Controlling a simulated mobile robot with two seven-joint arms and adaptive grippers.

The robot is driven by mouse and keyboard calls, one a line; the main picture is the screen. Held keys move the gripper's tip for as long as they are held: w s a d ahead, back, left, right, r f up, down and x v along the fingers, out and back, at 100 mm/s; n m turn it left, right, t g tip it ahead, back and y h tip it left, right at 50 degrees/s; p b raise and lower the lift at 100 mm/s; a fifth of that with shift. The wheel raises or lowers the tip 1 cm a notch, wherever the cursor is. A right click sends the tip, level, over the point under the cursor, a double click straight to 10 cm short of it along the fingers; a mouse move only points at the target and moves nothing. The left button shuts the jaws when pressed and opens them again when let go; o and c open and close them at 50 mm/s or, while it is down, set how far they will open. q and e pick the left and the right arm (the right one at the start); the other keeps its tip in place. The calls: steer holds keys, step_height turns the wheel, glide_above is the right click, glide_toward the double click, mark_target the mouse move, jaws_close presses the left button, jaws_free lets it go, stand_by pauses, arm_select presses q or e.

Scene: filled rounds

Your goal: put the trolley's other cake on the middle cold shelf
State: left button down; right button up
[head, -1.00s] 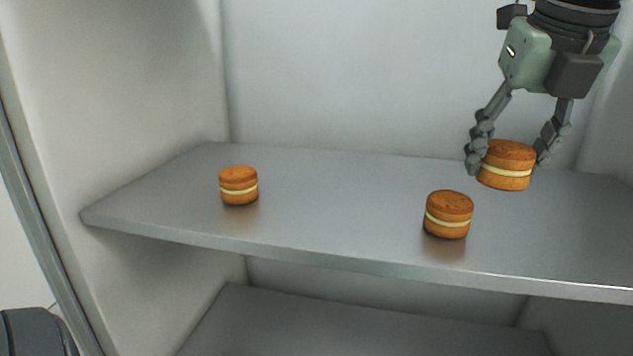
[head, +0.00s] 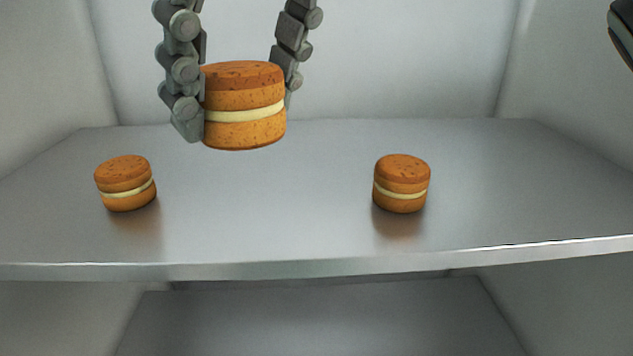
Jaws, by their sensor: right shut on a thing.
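My right gripper (head: 238,110) is shut on an orange-brown round cake (head: 243,105) with a pale cream band. It holds this cake upright, with a finger on each side, in the air above the grey shelf (head: 300,240). Two similar cakes stand on this shelf, one to the left (head: 125,183) and one to the right (head: 401,184). In the picture the held cake is between them, closer to the left one, and apart from both. My left gripper is not in view.
A lower shelf (head: 320,320) shows below and its visible part is bare. Pale walls close off the back (head: 400,60) and both sides. The upper shelf has free room between the two standing cakes and along its right part.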

mark_target(265, 109)
steer(key=shift+s+d+f, duration=0.15)
steer(key=shift+s+d, duration=0.2)
steer(key=shift+s, duration=0.15)
steer(key=shift+s+d+f, duration=0.1)
steer(key=shift+s+d, duration=0.2)
steer(key=shift+s, duration=0.2)
steer(key=shift+s+d+f, duration=0.2)
steer(key=shift+d, duration=0.1)
steer(key=w+f, duration=0.2)
steer(key=w, duration=0.1)
steer(key=w+d+f, duration=0.1)
steer(key=w+f, duration=0.1)
steer(key=w, duration=0.2)
steer(key=w+f, duration=0.2)
steer(key=w, duration=0.2)
steer(key=shift+d+f, duration=0.2)
steer(key=shift+f, duration=2.15)
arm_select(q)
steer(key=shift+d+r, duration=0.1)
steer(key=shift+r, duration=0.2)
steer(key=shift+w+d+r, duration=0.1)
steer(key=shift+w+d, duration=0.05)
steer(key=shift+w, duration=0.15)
arm_select(e)
steer(key=shift+f, duration=0.15)
steer(key=o, duration=0.8)
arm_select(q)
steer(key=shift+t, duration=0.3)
